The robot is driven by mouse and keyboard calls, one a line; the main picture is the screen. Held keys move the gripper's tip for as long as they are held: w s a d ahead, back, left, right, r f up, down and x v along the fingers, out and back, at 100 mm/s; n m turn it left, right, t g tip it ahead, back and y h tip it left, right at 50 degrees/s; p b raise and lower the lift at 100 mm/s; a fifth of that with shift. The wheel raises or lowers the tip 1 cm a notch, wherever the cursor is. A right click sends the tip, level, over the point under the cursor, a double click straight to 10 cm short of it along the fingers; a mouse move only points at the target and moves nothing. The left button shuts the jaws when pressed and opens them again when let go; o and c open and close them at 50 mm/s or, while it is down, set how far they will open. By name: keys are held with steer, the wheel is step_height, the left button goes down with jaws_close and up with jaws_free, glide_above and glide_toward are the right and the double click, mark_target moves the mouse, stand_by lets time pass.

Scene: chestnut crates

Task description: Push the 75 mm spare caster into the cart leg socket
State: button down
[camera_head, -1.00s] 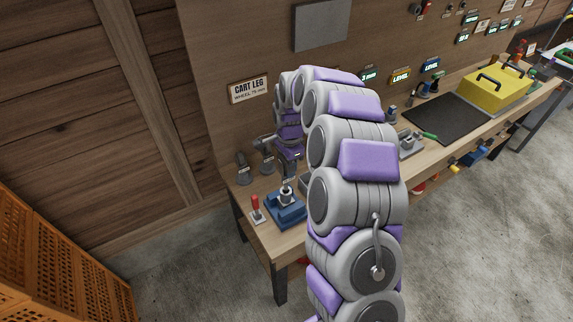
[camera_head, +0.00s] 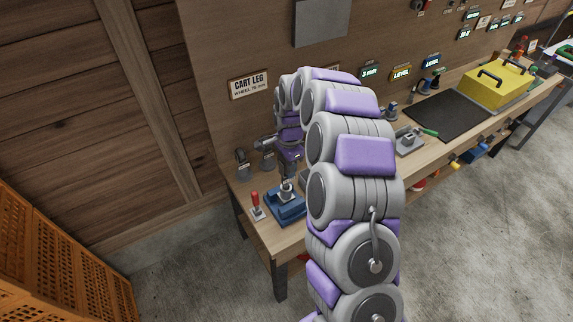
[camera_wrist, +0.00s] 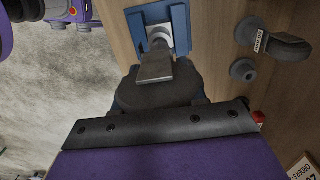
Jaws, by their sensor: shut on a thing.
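My gripper (camera_head: 287,175) is low over the bench, directly above the blue fixture (camera_head: 283,212) that holds the pale metal socket (camera_head: 286,196). It is shut on the spare caster, which is mostly hidden by the fingers and arm. A sign on the wall (camera_head: 248,85) reads CART LEG, wheel 75 mm.
Two dark casters stand behind the fixture, one at left (camera_head: 242,162) and one partly behind my arm (camera_head: 267,160). A red-handled lever (camera_head: 256,205) stands left of the fixture. A black mat (camera_head: 447,116) and yellow box (camera_head: 495,85) lie farther right.

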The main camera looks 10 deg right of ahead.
steer(key=shift+f, duration=1.5)
steer(key=c, duration=0.6)
jaws_free()
steer(key=shift+o, duration=0.2)
step_height(320, 180, up, 17)
steer(key=shift+w+d+r, duration=0.15)
steer(key=shift+w+d, duration=0.1)
steer(key=shift+d, duration=0.15)
steer(key=shift+s, duration=0.15)
steer(key=s+f+n+b, duration=0.1)
steer(key=s+n, duration=0.3)
steer(key=s, duration=1)
steer(key=s+f+n+g+b, duration=0.1)
steer(key=s+n+b, duration=0.3)
steer(key=s, duration=1)
steer(key=s+a+f+n+b, duration=0.1)
steer(key=s+n, duration=0.5)
steer(key=s, duration=0.8)
step_height(320, 180, down, 2)
steer(key=shift+s+f+g+h+b, duration=0.2)
steer(key=shift+g+h+b, duration=0.1)
steer(key=shift+b, duration=0.55)
